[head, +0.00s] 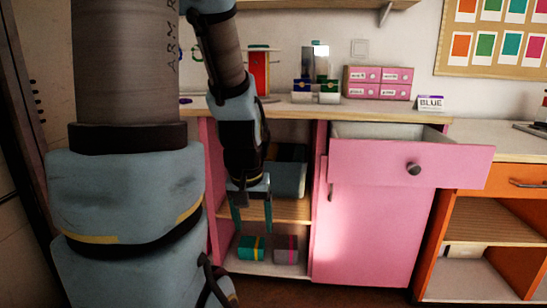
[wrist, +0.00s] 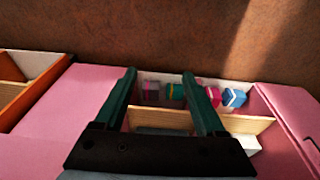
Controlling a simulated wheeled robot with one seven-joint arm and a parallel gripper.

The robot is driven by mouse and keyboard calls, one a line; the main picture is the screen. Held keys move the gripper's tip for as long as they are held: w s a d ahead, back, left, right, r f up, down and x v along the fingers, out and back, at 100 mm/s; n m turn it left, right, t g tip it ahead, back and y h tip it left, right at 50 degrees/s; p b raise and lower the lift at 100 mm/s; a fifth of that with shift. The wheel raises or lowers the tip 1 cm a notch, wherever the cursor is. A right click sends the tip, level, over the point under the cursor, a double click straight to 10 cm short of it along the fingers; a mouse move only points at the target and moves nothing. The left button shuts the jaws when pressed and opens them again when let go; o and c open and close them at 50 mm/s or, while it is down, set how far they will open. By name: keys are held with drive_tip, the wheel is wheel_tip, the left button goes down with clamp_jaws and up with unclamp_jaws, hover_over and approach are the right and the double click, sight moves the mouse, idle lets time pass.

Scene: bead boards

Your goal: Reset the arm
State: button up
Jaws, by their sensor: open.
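My gripper (head: 254,225) hangs from my arm, pointing down, in front of the open shelves of the pink cabinet (head: 362,222). Its two dark green fingers are spread apart, with nothing seen held between them. In the wrist view, my gripper (wrist: 159,73) is also open. Beyond its fingers are the shelf compartment and several small boxes, including a green one (wrist: 175,91) and a blue-and-white one (wrist: 234,98). My arm's large links cover much of the left of the head view and hide part of the cabinet.
A pink drawer (head: 380,163) stands pulled out, right of my gripper. A teal box (head: 251,247) and a grey box (head: 286,249) lie on the low shelf. The countertop (head: 300,108) holds pink boxes (head: 378,83) and a BLUE sign (head: 430,104). An orange cabinet (head: 485,178) is at right.

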drive_tip(key=w+a+p+v, duration=0.1)
drive_tip(key=w+p+v, duration=0.1)
drive_tip(key=p+v, duration=1.8)
drive_tip(key=shift+w+r+g, duration=0.3)
drive_tip(key=shift+r+g, duration=0.1)
drive_tip(key=shift+r, duration=0.05)
drive_tip(key=shift+a, duration=0.1)
